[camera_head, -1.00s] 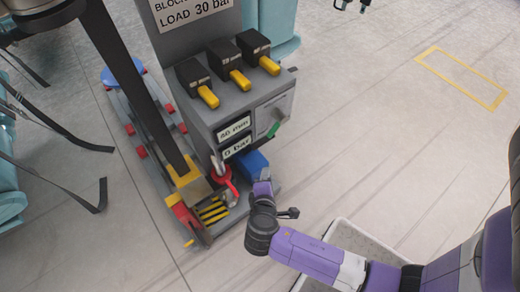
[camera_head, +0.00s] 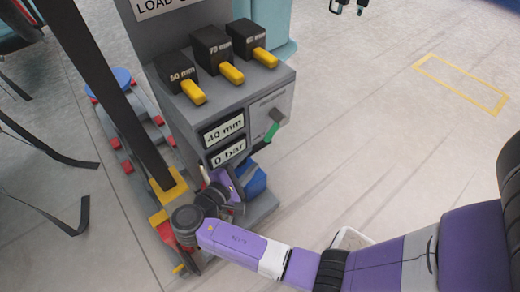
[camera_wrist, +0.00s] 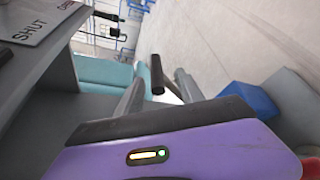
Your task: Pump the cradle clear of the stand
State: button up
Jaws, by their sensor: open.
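The grey cabinet (camera_head: 190,125) has a display reading 40 mm (camera_head: 223,130) and one reading 0 bar (camera_head: 228,152). A plate lettered SHUT (camera_wrist: 35,22) shows in the wrist view. My gripper (camera_head: 232,190) is low at the cabinet's front, beside a blue block (camera_head: 255,180). In the wrist view its jaws (camera_wrist: 158,95) are open, with a dark rod end (camera_wrist: 156,75) showing between them; I cannot tell whether they touch it. I cannot tell which part is the cradle.
Black blocks with yellow tabs (camera_head: 230,72) sit on the cabinet's top. A dark post (camera_head: 105,90) rises at the left, beside a rail with red pieces (camera_head: 127,167). Loose black straps (camera_head: 75,222) lie left. A yellow floor outline (camera_head: 460,82) encloses clear floor at right.

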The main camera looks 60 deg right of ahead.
aim_at(260, 149)
jog(key=b+x, duration=0.1)
jog(key=x, duration=0.4)
jog(key=shift+d+f+b, duration=0.1)
jog(key=shift+f+b, duration=0.05)
jog(key=shift+b, duration=0.25)
jog(key=shift+d, duration=0.65)
jog(key=c, duration=0.9)
jog(key=shift+f, duration=0.1)
grip_shut()
jog(key=shift+f, duration=0.1)
